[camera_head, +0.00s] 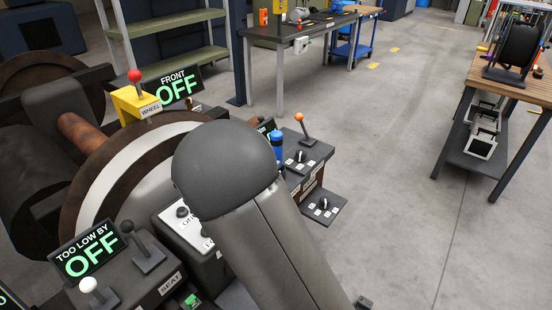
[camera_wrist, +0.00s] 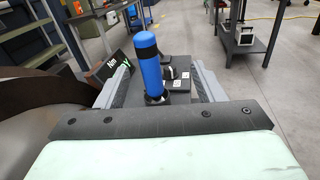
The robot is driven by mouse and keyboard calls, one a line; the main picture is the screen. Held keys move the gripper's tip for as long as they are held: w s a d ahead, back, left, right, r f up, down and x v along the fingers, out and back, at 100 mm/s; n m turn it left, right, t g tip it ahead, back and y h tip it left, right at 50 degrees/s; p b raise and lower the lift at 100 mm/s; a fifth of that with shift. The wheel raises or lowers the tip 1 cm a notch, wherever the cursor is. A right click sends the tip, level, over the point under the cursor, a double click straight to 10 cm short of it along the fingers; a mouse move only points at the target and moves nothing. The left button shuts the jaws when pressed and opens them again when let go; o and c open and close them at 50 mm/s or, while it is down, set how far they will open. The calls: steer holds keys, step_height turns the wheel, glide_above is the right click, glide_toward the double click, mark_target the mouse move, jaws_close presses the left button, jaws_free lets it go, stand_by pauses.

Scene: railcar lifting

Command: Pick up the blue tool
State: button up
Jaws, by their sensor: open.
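The blue tool (camera_wrist: 148,66) is a blue cylinder with a black band near its top. It stands roughly upright at the near end of a dark control panel, with a dark ring around its foot. In the head view the blue tool (camera_head: 277,147) shows just right of my arm, its lower part partly hidden. My gripper (camera_wrist: 161,72) is open, with one grey finger on each side of the tool in the wrist view. The tool appears between the fingers, left of centre; I cannot tell how deep. In the head view my arm hides the gripper.
An orange-knobbed lever (camera_head: 301,120) and black switches stand on the panel near the tool. A sign (camera_wrist: 108,68) is close to the left finger. A large wheel (camera_head: 110,170) and a yellow lever box (camera_head: 135,103) lie left. Open floor (camera_head: 400,130) is to the right.

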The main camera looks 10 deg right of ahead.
steer(key=w+d+n, duration=0.1)
steer(key=w+d, duration=0.3)
steer(key=w, duration=0.3)
steer(key=w+d+f+t, duration=0.1)
steer(key=w+d, duration=0.2)
steer(key=w, duration=0.5)
steer(key=shift+w+d+n+y+p, duration=0.15)
steer(key=shift+d+n+y+p, duration=0.2)
steer(key=shift+n+y+p, duration=0.1)
steer(key=shift+r, duration=0.1)
steer(key=c, duration=1.2)
